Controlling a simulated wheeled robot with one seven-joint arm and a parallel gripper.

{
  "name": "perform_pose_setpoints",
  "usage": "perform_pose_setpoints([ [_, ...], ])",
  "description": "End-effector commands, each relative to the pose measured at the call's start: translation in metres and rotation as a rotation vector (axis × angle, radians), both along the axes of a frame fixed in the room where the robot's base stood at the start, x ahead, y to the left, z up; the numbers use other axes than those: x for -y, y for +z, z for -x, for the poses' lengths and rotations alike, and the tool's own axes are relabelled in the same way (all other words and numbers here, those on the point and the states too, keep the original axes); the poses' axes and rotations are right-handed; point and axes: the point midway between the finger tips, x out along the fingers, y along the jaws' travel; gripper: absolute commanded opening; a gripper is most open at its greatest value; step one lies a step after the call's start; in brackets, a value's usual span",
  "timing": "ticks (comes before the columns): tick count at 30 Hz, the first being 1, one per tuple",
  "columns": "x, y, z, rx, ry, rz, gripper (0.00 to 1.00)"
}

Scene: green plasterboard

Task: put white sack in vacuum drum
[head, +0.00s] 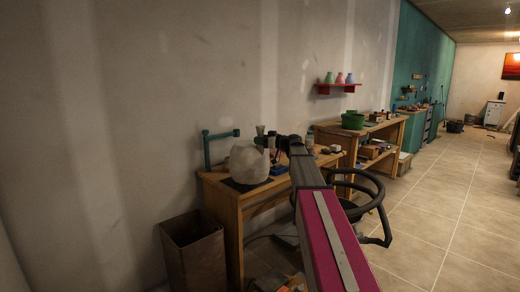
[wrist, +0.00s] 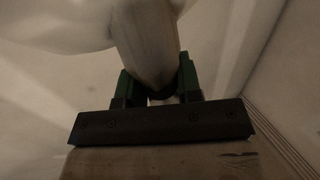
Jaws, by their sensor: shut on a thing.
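The white sack (head: 248,163) is a pale, rounded bag with a narrow neck, over the near end of the nearest wooden workbench. My gripper (head: 271,141) is at its upper right, shut on it. In the wrist view, the green fingers of my gripper (wrist: 157,83) close on the neck of the sack (wrist: 143,42), and its pale body spreads above at the left. I cannot tell whether its underside touches the bench. A dark curved hose (head: 372,205) shows right of my arm; I cannot make out a vacuum drum body, which my arm may hide.
The wooden workbench (head: 222,194) stands along the wall, with a teal bracket (head: 206,150) behind the sack. A tall brown open bin (head: 194,255) stands at its near end. A second bench (head: 353,143) is farther back. Tiled floor (head: 440,215) is open on the right.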

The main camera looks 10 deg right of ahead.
Motion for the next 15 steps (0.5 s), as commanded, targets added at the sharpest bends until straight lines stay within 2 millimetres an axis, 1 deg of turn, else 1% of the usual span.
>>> perform_pose_setpoints([
  [9, 0.000, -0.037, 0.001, -0.001, 0.000, -0.001, 0.00],
  [15, 0.000, -0.039, 0.001, 0.000, 0.000, 0.000, 0.00],
])
